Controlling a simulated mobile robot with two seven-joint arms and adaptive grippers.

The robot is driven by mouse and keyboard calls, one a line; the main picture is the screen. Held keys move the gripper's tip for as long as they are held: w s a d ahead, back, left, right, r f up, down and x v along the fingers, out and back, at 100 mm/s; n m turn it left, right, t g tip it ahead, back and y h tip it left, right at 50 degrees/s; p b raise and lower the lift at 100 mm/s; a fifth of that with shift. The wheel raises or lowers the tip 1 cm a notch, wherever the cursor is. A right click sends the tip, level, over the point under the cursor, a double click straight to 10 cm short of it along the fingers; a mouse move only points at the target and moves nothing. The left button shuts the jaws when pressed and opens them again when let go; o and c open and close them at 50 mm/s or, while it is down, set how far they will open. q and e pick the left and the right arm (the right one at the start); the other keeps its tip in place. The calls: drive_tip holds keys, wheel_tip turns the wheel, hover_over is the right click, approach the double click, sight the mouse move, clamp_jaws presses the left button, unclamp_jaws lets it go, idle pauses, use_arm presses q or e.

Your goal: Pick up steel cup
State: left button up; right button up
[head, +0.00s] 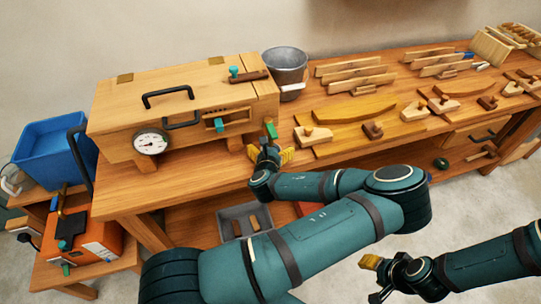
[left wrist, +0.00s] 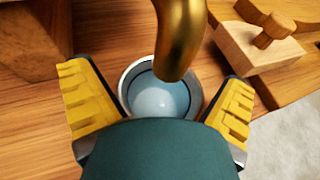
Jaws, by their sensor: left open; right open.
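The steel cup (left wrist: 133,77) shows in the left wrist view as a round metal rim with a pale blue-grey inside, beneath a curved brass spout (left wrist: 180,40). My left gripper (left wrist: 160,105) is open, with one yellow finger on each side of the cup; I cannot tell whether they touch it. In the head view my left gripper (head: 270,156) is at the bench's front edge, below a green handle (head: 271,131) on the wooden box. I cannot make out the cup there. My right gripper (head: 376,278) is open and empty, low at the right, away from the bench.
The wooden box (head: 170,95) with a gauge (head: 151,142) stands behind and left of my left gripper. A metal bucket (head: 285,62) is behind. Wooden planes (head: 313,135) and curved boards lie to the right on the bench (head: 185,195). A grey tray (head: 232,218) sits below.

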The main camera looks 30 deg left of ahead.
use_arm(q)
drive_tip(key=shift+w+a+f, duration=0.1)
drive_tip(key=shift+w, duration=0.15)
drive_tip(key=c, duration=1.3)
